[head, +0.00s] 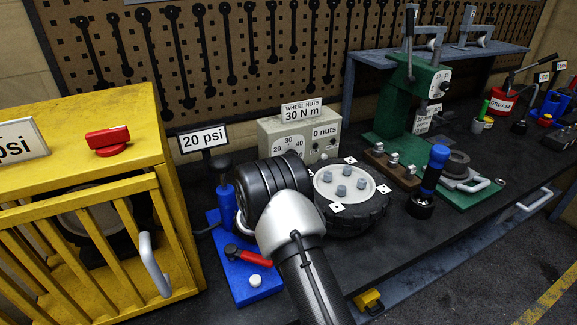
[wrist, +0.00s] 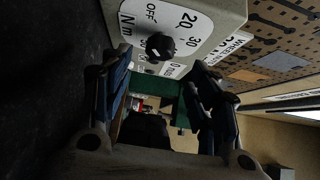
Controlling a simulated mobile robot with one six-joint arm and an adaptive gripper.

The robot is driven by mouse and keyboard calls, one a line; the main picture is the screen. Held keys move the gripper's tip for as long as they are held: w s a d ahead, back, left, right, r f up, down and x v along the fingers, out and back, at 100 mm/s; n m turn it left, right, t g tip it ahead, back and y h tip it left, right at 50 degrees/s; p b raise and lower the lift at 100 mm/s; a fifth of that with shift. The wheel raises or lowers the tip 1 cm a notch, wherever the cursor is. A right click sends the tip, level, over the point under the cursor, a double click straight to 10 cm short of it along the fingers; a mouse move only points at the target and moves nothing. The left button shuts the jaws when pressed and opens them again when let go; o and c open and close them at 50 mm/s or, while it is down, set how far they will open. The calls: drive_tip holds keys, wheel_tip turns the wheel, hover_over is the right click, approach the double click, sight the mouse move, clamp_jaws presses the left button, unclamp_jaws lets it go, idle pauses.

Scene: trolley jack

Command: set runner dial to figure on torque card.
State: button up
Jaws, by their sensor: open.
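The torque card (head: 301,111) reads "WHEEL NUTS 30 N m" and stands on top of the beige runner box (head: 330,136). The box's front carries a dial scale (head: 289,145) with 20, 30 and 40 visible and a "0 nuts" readout (head: 325,132). My arm hides the lower dial there. In the wrist view the black dial knob (wrist: 160,46) sits on a white scale (wrist: 186,22) marked OFF, 20, 30 and Nm. I cannot tell where the knob points. My gripper (wrist: 150,74) is open and empty, its fingers apart on either side below the knob. In the head view its fingers are hidden.
A wheel (head: 350,205) with several nuts lies right of my arm. A blue jack (head: 229,215) and a "20 psi" card (head: 204,139) stand left, beside a yellow cage (head: 80,170). A green press (head: 410,100) stands behind right.

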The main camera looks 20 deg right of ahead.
drive_tip(key=b+x, duration=0.2)
drive_tip(key=x, duration=0.4)
drive_tip(key=shift+f, duration=0.1)
drive_tip(key=shift+w+d, duration=0.4)
drive_tip(key=shift+w, duration=0.05)
drive_tip(key=shift+c, duration=0.5)
drive_tip(key=c, duration=1)
